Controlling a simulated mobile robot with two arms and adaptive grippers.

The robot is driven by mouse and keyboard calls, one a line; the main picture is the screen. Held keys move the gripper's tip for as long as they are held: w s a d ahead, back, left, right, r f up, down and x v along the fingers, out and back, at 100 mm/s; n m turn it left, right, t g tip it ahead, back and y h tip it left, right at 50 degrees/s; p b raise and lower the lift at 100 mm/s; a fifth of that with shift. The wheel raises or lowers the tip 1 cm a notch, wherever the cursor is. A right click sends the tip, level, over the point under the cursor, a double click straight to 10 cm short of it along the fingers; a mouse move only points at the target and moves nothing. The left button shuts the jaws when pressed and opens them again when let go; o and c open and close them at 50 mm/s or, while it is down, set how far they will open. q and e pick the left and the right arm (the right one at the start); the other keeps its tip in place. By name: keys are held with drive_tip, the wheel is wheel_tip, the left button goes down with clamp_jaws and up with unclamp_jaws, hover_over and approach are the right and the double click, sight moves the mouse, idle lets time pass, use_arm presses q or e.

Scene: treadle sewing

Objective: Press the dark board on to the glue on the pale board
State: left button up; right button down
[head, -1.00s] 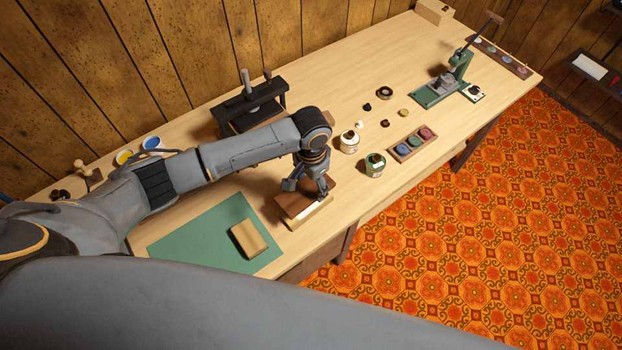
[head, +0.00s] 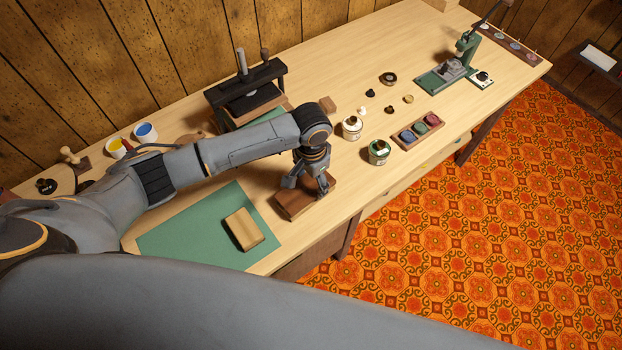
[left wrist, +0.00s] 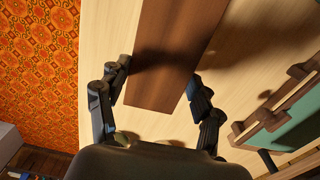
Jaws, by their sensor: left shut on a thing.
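The dark board (head: 293,204) lies near the bench's front edge, just right of a green mat. My left gripper (head: 311,190) is over it, pointing down. In the left wrist view the gripper (left wrist: 158,84) has one finger on each side of the dark board (left wrist: 168,58), shut on its long edges. My right gripper is not in view.
A tan block (head: 244,229) lies on the green mat (head: 190,236). A black press (head: 245,92) stands behind my arm. Two jars, a green-labelled one (head: 379,151) and a white one (head: 352,127), and a tray of coloured pads (head: 418,131) stand to the right. A green lever press (head: 455,70) stands farther back.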

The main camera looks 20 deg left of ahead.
use_arm(q)
drive_tip(key=shift+f, duration=0.5)
idle(0.5)
drive_tip(key=shift+s+f, duration=0.1)
drive_tip(key=shift+f, duration=0.05)
idle(1.6)
drive_tip(key=o, duration=1.3)
wheel_tip(320, 180, up, 12)
